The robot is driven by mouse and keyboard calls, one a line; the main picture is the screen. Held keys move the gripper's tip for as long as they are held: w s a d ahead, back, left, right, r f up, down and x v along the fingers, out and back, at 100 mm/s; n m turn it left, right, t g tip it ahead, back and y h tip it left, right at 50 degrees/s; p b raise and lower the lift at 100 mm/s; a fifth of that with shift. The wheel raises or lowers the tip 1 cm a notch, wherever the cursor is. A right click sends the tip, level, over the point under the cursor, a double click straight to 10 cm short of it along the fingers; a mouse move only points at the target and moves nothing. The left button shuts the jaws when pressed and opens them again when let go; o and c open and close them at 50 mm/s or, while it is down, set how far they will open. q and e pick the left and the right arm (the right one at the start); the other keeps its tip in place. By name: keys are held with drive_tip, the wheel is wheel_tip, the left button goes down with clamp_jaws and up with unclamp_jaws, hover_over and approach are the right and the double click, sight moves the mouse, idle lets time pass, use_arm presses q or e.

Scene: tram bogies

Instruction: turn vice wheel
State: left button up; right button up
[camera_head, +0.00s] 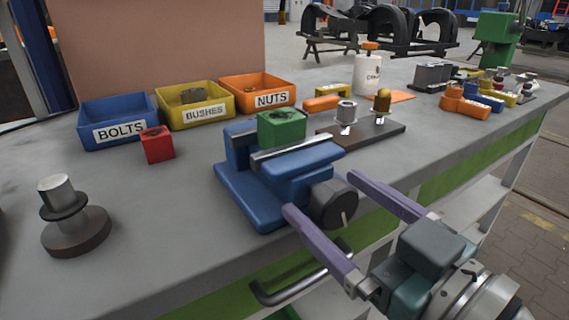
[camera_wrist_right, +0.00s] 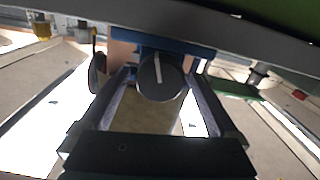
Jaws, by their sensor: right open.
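The blue vice (camera_head: 255,195) stands at the front edge of the grey bench, with a green block (camera_head: 283,128) between its jaws. Its dark round wheel (camera_head: 333,205) faces the front and carries a pale line. In the right wrist view the wheel (camera_wrist_right: 160,79) is in the middle, its pale line running from the centre up to the rim. My right gripper (camera_head: 322,193) is open, its two purple fingers pointing at the vice. In the wrist view the fingers lie on either side of the wheel with gaps; contact is not visible. My left gripper is not in view.
A bench handle (camera_head: 300,278) sits below the right gripper's fingers. Blue bolts (camera_head: 117,122), yellow bushes (camera_head: 196,105) and orange nuts (camera_head: 258,93) bins stand behind. A red block (camera_head: 157,145), a round-based post (camera_head: 75,225) and a dark plate with fittings (camera_head: 385,138) are nearby.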

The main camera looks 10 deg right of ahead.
drive_tip(key=shift+w+a, duration=0.1)
drive_tip(key=shift+w, duration=0.2)
drive_tip(key=c, duration=1.4)
